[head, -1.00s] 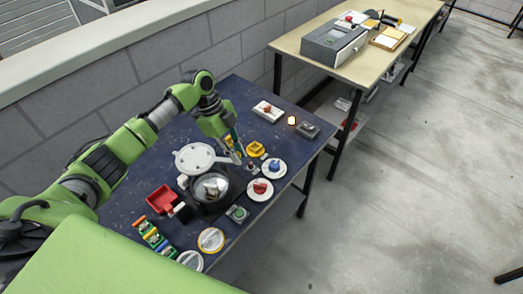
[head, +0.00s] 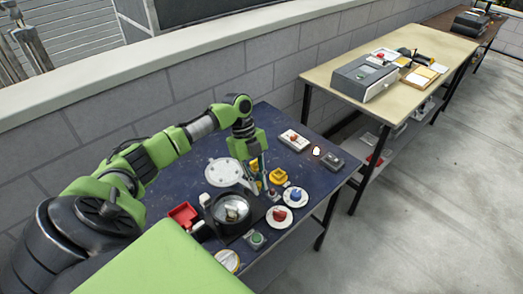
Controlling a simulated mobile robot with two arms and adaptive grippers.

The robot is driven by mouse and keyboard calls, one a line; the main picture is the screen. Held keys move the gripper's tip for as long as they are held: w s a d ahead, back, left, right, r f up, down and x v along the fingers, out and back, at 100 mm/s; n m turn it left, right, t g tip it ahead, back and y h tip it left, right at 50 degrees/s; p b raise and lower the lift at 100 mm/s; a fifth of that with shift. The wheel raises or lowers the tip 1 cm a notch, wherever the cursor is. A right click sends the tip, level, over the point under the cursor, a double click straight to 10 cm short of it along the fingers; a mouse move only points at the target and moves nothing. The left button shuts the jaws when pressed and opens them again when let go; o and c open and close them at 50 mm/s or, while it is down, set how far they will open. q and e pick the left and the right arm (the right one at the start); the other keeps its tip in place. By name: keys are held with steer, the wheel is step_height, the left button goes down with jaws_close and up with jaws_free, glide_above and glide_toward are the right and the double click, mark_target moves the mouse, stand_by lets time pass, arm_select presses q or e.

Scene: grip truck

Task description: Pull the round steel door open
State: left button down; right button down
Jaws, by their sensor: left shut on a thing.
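The round steel door (head: 221,172) is a pale grey disc with small marks, lying behind a dark round housing (head: 217,221) on the blue table. The housing's mouth is uncovered and a shiny thing (head: 232,208) shows inside. A pale bar, seemingly the door's handle, runs from the disc's right edge to my left gripper (head: 257,189). The left gripper points down at the right of the door and is shut on that bar. Its fingertips are small and partly merge with the yellow pieces behind. My right gripper is not in view.
On the blue table (head: 185,165) are a red bin (head: 183,214), a white plate with a red knob (head: 279,217), one with a blue knob (head: 296,195), and a green button box (head: 256,239). A glowing lamp (head: 316,151) stands farther back. A block wall runs behind.

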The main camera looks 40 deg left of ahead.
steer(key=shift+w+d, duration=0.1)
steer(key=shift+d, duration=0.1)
arm_select(q)
steer(key=c, duration=2)
jaws_free()
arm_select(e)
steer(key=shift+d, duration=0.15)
arm_select(q)
steer(key=v, duration=1.2)
steer(key=shift+a, duration=0.1)
